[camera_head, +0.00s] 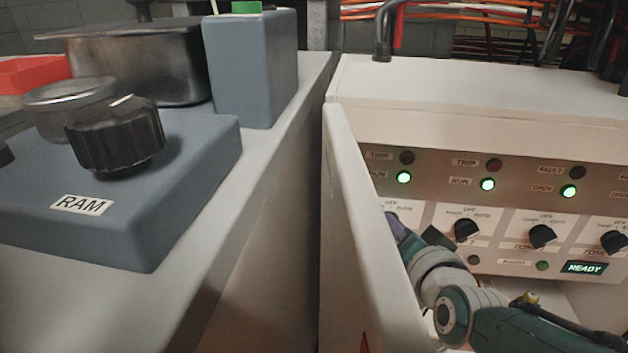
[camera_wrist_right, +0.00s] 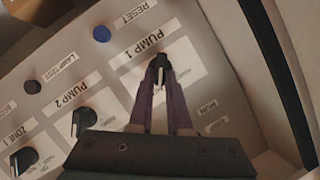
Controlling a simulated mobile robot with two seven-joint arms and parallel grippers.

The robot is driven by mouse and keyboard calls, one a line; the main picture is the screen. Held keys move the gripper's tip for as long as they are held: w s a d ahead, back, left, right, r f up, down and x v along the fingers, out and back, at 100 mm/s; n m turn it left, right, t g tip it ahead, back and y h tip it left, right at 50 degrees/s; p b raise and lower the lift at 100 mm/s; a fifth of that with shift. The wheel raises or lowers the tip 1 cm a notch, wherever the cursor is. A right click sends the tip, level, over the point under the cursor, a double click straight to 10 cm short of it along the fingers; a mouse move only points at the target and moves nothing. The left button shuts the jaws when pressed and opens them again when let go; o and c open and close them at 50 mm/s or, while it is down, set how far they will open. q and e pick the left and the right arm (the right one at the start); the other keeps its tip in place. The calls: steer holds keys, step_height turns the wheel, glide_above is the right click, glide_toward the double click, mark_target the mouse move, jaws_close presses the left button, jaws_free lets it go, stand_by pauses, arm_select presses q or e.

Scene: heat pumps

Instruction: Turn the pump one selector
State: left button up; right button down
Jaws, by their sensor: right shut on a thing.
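The pump one selector (camera_wrist_right: 159,66) is a black knob under the label "PUMP 1" in the right wrist view. The purple fingers of my right gripper (camera_wrist_right: 162,90) are closed around it. In the head view my right gripper (camera_head: 402,232) reaches behind the white side wall of the panel, and the selector is hidden there by the wall and my gripper. The knob's pointer angle is hard to read between the fingers. My left gripper is not in view.
The pump two selector (camera_wrist_right: 84,119) and the zone 1 selector (camera_wrist_right: 24,158) sit beside it. A blue reset button (camera_wrist_right: 102,34) is close by. The white side wall (camera_head: 365,220) stands close to my right arm. A blue RAM box (camera_head: 190,190) with a black knob is at left.

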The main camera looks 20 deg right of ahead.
steer(key=shift+s+d+f+m+b, duration=0.1)
steer(key=shift+d+f+m+b, duration=0.15)
steer(key=shift+m, duration=0.25)
steer(key=shift+a, duration=0.1)
steer(key=c, duration=0.9)
jaws_free()
steer(key=shift+r+t, duration=0.15)
steer(key=shift+t, duration=0.15)
steer(key=shift+o, duration=0.2)
steer(key=p+v, duration=0.5)
steer(key=v, duration=0.4)
steer(key=shift+s+r, duration=0.2)
steer(key=shift+s, duration=0.15)
